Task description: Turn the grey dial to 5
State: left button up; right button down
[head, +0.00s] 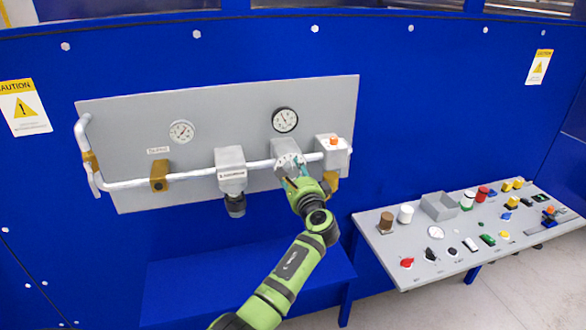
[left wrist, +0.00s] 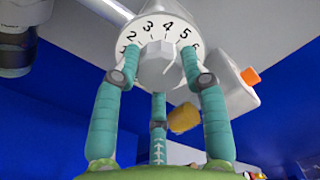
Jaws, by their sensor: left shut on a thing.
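The grey dial (left wrist: 157,68) sits on a white round scale plate (left wrist: 150,38) marked with black numbers; 2, 3, 4 and 5 are readable along its top. Which number the dial points to is not clear. In the head view the scale plate (head: 284,161) is on the pipe's right part, partly behind my gripper. My left gripper (head: 294,178) reaches it from below right. In the left wrist view its teal fingers (left wrist: 160,85) are around the dial from both sides and below, shut on it. My right gripper is not in view.
A grey pipe (head: 200,178) runs across the grey wall panel (head: 230,107), with two gauges above. A box with an orange button (head: 333,142) is close right of the dial. A grey valve block (head: 230,160) is left. A control table (head: 395,250) stands at right.

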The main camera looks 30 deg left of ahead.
pick_arm(q)
jog(key=shift+w+d+r+m, duration=0.15)
jog(key=shift+r+m, duration=0.1)
jog(key=shift+m, duration=0.45)
jog(key=o, duration=1.2)
jog(key=shift+c, duration=0.2)
jog(key=shift+w+f, duration=0.2)
jog(key=shift+f, duration=0.1)
jog(key=shift+s+d, duration=0.15)
jog(key=shift+s, duration=0.15)
jog(key=v, duration=1.1)
jog(key=shift+d, duration=0.25)
jog(key=shift+s, duration=0.1)
